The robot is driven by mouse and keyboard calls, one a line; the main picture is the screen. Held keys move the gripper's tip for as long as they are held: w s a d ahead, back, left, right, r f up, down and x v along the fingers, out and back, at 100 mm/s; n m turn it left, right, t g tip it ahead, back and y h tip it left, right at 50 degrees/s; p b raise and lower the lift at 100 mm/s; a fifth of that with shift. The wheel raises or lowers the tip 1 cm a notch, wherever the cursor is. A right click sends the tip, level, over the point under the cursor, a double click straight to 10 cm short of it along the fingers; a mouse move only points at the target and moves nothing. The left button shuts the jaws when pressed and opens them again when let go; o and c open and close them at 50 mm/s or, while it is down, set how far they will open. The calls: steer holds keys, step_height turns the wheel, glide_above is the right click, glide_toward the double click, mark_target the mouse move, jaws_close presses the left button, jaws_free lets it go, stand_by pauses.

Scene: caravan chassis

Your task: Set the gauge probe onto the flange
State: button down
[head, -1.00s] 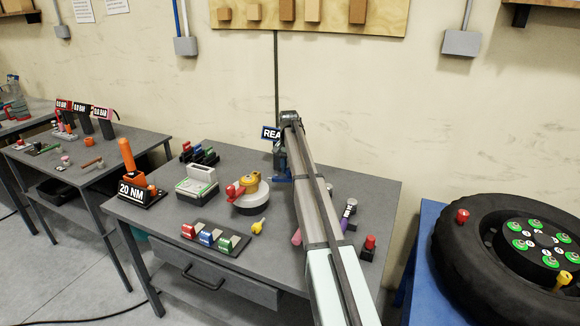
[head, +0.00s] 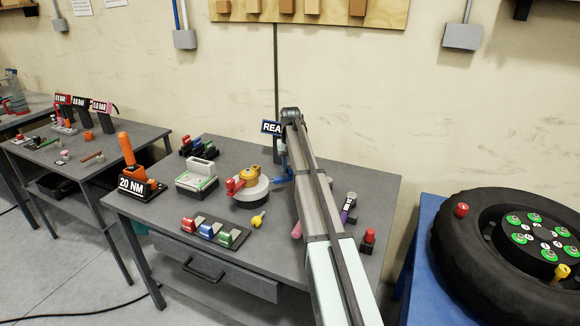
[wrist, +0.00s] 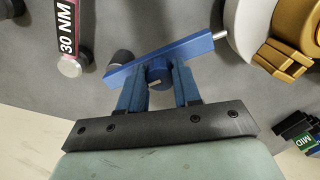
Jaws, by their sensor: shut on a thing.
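In the wrist view my gripper (wrist: 158,88) is shut on the stem of a blue bar with a silver pin at one end, which I take for the gauge probe (wrist: 185,55). The bar lies crosswise over the fingertips, slanting up to the right. In the head view only a blue bit of this area (head: 281,162) shows beside my arm; the rest is hidden. A black hub with green-ringed numbered pads (head: 537,242), possibly the flange, sits inside the tyre at right, well away from my gripper. I cannot tell whether the probe touches the bench.
A white round base (head: 252,194) with a gold and red top stands close to the pin end. The grey bench (head: 190,222) also holds a 20 NM stand (head: 136,186) and colored blocks (head: 213,231). The tyre (head: 462,262) rests on a blue table (head: 428,225).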

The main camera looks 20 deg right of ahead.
mark_target(290, 168)
steer(key=shift+s, duration=0.1)
steer(key=c, duration=0.8)
jaws_free()
steer(key=shift+r, duration=0.15)
step_height(290, 168, up, 14)
steer(key=shift+f, duration=0.2)
